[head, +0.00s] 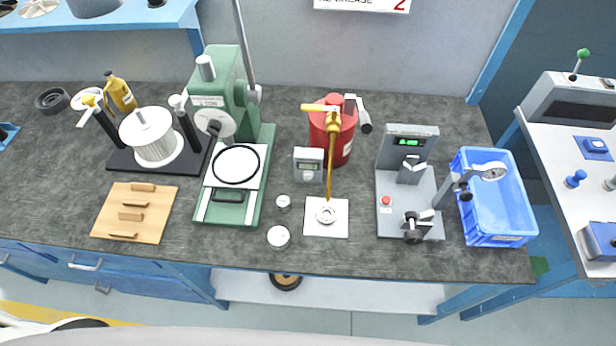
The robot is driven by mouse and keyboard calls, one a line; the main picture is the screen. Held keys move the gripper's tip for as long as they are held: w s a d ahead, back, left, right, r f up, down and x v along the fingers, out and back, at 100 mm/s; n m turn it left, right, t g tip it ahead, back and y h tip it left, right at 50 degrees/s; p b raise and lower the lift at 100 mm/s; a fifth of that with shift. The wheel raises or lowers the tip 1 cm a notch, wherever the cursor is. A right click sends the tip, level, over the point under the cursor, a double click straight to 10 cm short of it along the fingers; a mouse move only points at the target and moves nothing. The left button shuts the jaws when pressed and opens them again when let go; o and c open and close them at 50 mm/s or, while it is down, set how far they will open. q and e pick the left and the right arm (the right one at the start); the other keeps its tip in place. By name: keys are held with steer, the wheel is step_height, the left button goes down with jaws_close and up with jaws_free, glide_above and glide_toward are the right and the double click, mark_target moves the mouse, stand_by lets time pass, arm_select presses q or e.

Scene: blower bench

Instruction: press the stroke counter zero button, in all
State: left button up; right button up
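A small grey box (308,165) with a pale display on its front, which looks like the stroke counter, stands near the middle of the bench. It is just left of the red can (345,146) that carries a yellow pump head. The box's digits and its zero button are too small to make out. Neither of my grippers shows in the head view.
A green press (252,200) stands left of the box. Two small round lids (278,237) and a white pad (340,222) lie in front. A grey test fixture (400,212) with a green-lit display and red button, then a blue bin (512,234), stand right.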

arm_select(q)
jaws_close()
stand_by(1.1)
